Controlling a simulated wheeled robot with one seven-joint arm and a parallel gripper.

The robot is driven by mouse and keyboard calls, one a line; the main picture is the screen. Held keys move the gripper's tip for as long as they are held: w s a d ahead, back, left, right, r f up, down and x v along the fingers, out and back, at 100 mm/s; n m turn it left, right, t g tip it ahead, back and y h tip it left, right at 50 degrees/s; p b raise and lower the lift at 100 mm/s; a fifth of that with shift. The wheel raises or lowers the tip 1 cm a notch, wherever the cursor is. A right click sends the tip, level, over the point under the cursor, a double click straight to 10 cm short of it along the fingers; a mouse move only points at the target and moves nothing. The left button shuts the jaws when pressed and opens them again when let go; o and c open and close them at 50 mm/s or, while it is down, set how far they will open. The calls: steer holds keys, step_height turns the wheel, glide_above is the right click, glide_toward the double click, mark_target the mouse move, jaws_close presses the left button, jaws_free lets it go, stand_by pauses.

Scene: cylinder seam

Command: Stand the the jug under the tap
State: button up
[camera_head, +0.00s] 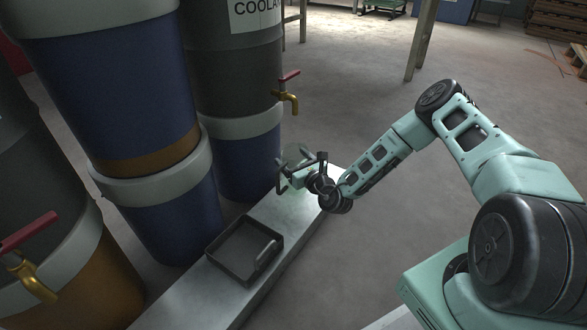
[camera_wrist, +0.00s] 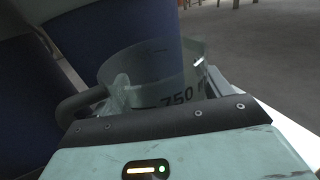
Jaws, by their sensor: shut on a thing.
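The jug (camera_head: 293,158) is a grey-green translucent measuring jug, partly hidden by my gripper in the head view. In the wrist view the jug (camera_wrist: 170,78) shows its open rim, a handle on the left and a "750" marking. It looks upright. My gripper (camera_head: 303,176) is shut on the jug, over the far end of the pale bench. The tap (camera_head: 288,98) is brass with a red lever, on the barrel labelled "COOLANT". The jug appears below that tap in the head view. I cannot tell whether it touches the bench or is exactly under the spout.
A dark square tray (camera_head: 228,270) with a handle-like bar lies on the bench (camera_head: 190,304). A second red-levered tap (camera_head: 34,280) is at the lower left. Stacked barrels (camera_head: 150,95) line the left. Open floor lies to the right.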

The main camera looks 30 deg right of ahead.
steer(key=shift+f, duration=0.65)
steer(key=shift+r, duration=0.1)
steer(key=o, duration=1.1)
steer(key=shift+c, duration=0.2)
